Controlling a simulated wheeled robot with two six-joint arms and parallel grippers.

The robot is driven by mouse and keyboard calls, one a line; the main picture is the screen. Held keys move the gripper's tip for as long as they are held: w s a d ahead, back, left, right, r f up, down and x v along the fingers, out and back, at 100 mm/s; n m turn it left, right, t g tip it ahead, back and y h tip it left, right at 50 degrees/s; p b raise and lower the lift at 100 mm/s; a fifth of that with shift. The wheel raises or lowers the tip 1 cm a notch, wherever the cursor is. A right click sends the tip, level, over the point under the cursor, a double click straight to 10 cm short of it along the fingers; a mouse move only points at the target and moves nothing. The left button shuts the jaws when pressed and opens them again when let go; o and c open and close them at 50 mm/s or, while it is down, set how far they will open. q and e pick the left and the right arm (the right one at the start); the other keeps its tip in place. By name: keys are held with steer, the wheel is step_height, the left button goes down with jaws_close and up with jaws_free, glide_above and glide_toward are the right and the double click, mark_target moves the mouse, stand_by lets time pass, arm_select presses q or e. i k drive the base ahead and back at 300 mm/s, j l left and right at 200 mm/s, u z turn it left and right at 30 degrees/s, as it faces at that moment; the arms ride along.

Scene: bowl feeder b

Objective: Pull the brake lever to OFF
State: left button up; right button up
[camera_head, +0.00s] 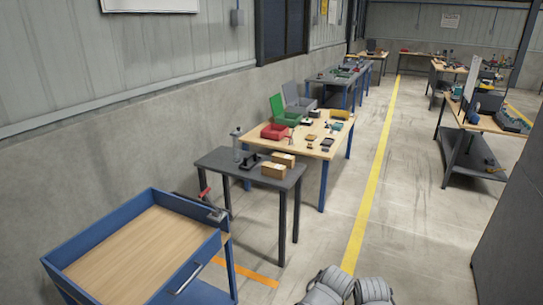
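A red-handled lever (204,192), probably the brake lever, stands at the far right corner of a blue cart (97,228). It is small in the view, and any ON or OFF marking cannot be read. A small grey metal part (217,215) is on the cart's rim near the lever. Two grey rounded parts of my own arms show at the bottom edge, right of centre. Neither gripper's fingers can be seen, and nothing of mine touches the lever.
The cart has a wooden bed and raised blue sides. Behind it is a dark table (227,163) with cardboard-coloured boxes (274,170). Then comes a wooden table with red (273,131) and green bins (284,112). Open floor with a yellow line (368,198) lies right.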

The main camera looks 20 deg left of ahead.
mark_target(205, 192)
steer(key=i+j+u, duration=0.2)
steer(key=i, duration=0.45)
steer(key=i+u, duration=0.2)
steer(key=i, duration=0.45)
steer(key=i+l+u, duration=0.2)
steer(key=i, duration=0.45)
steer(key=i+l+u, duration=0.1)
steer(key=i+u, duration=0.15)
steer(key=i, duration=0.4)
